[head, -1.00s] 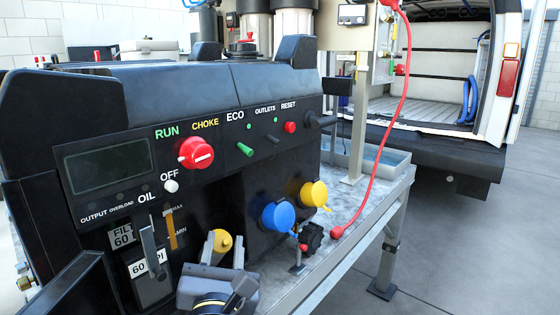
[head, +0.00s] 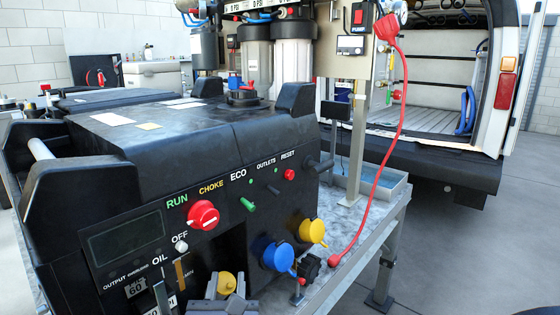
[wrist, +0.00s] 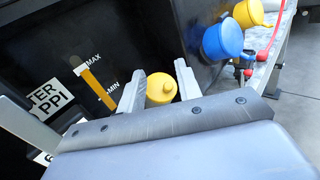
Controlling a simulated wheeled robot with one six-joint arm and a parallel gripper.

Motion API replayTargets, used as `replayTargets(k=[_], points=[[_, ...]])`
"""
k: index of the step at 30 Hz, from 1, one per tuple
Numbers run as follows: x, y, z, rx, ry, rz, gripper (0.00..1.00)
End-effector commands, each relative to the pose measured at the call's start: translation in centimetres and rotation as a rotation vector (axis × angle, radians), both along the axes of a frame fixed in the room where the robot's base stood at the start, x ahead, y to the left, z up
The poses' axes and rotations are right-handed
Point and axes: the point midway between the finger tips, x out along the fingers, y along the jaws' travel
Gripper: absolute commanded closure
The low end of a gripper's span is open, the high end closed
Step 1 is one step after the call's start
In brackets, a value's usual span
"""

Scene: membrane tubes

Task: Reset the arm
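My gripper (wrist: 160,92) is in the wrist view with its two pale fingers apart. Nothing is held between them. A yellow cap (wrist: 161,88) on the front of the black generator shows beyond the gap; I cannot tell how far away it is. In the head view my gripper (head: 226,284) is at the bottom edge, low in front of the generator (head: 140,140). The yellow cap (head: 226,283) shows there too. Most of my arm is out of the picture.
A blue cover (head: 277,257) and a yellow cover (head: 313,231) stick out from the panel. A red knob (head: 203,215) is above left. A red cable (head: 393,150) hangs down to the metal bench (head: 345,262). The floor at right is clear.

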Motion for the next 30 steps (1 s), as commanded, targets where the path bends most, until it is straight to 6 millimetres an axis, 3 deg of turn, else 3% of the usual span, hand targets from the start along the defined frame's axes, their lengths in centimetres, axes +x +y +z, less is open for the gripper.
replayTargets(k=[30], points=[[0.5, 0.6, 2.1, -0.225, 0.192, 0.0, 0.67]])
